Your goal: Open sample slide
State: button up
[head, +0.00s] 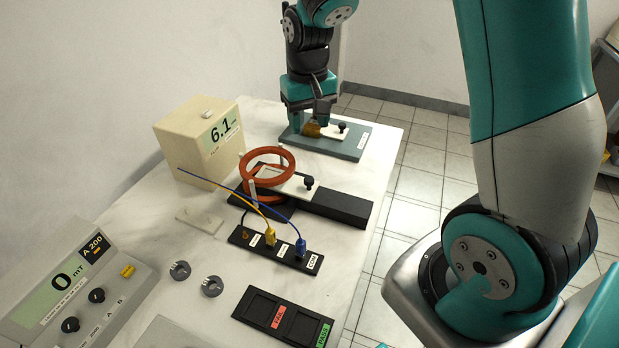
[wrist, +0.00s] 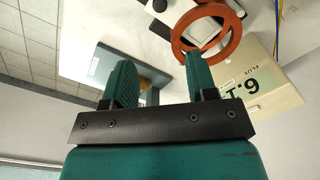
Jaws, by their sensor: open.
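The pale sample slide (head: 293,184) with a black knob (head: 309,182) lies on a black rail (head: 345,206), partly inside the red-orange coils (head: 267,165). The coils also show in the wrist view (wrist: 183,47), beyond my gripper's right finger. My gripper (head: 312,123) is open, pointing down over a grey-teal plate (head: 353,147) at the table's back. In the wrist view, my gripper (wrist: 158,62) has its fingers apart, with a brass-coloured piece (wrist: 156,78) showing beyond the gap. I cannot tell whether the fingers touch it. A smaller white strip (head: 334,133) with a black knob lies on that plate.
A cream meter box (head: 200,150) reading 6.1 stands left of my gripper. Yellow and blue leads cross in front of the coils to a black terminal strip (head: 290,252). Two grey rings (head: 180,270), a FAIL/PASS tray (head: 285,320) and a 0 mT instrument (head: 75,290) are nearer.

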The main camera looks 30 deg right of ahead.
aim_at(309, 179)
notch_tip(309, 179, down, 16)
jog(key=shift+s+r+p, duration=0.1)
jog(key=shift+p, duration=0.55)
grip_shut()
